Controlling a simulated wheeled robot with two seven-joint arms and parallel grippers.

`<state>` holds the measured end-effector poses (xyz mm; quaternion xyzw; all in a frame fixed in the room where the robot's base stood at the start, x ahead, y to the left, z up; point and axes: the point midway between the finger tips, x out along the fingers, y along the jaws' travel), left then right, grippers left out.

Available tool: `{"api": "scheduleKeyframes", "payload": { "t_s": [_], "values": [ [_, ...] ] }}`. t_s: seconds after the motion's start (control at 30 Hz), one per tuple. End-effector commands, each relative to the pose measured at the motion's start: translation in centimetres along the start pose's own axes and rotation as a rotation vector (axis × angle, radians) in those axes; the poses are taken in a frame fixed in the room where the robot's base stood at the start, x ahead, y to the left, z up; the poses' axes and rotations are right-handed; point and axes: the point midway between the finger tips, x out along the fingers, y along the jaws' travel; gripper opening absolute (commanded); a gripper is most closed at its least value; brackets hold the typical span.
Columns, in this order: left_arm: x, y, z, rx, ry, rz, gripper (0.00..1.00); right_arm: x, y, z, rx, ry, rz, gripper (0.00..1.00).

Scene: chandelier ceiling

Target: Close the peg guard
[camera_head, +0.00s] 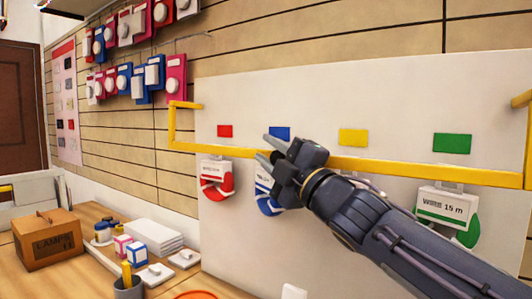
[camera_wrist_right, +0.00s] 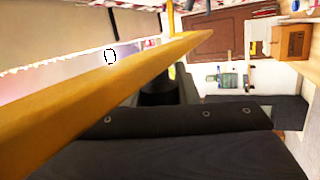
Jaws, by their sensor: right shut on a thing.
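The yellow peg guard (camera_head: 420,170) is a long bar with bent ends, running across the white board. Its left end (camera_head: 172,122) turns up and back to the board. The bar passes in front of the board, below the colour squares and across the tops of the hanging packs. My right gripper (camera_head: 266,150) is shut on the bar, left of its middle, near the blue square. In the right wrist view the bar (camera_wrist_right: 75,115) crosses diagonally, close to my dark gripper body (camera_wrist_right: 160,92). The exact finger contact is partly hidden. My left gripper is out of view.
Red (camera_head: 216,180), blue (camera_head: 266,197) and green (camera_head: 446,208) packs hang on the board. A cardboard box (camera_head: 46,240), small boxes and a cup (camera_head: 128,287) stand on the wooden bench at lower left. More packs hang on the slatted wall.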

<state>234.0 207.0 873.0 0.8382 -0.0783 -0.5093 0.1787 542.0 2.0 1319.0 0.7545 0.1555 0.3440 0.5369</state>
Motion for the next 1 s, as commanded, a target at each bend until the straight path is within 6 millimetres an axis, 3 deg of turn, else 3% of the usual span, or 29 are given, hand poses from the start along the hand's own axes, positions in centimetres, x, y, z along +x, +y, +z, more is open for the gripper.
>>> {"api": "scheduleKeyframes", "payload": {
  "t_s": [0.13,0.67,0.7,0.87,1.0],
  "values": [
    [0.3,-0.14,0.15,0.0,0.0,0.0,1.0,-0.12,-0.95,1.14,0.009,-0.014,-0.01,0.0],
    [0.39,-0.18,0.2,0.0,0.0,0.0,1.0,-0.13,-1.29,1.53,0.013,-0.017,-0.013,0.0],
    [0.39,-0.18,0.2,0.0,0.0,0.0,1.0,-0.13,-1.3,1.54,0.013,-0.018,-0.013,0.29],
    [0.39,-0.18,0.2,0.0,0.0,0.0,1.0,-0.13,-1.23,1.44,0.011,-0.015,-0.012,0.49],
    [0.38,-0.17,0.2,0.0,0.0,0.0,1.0,-0.11,-1.14,1.31,0.01,-0.012,-0.01,0.49]
  ]
}}
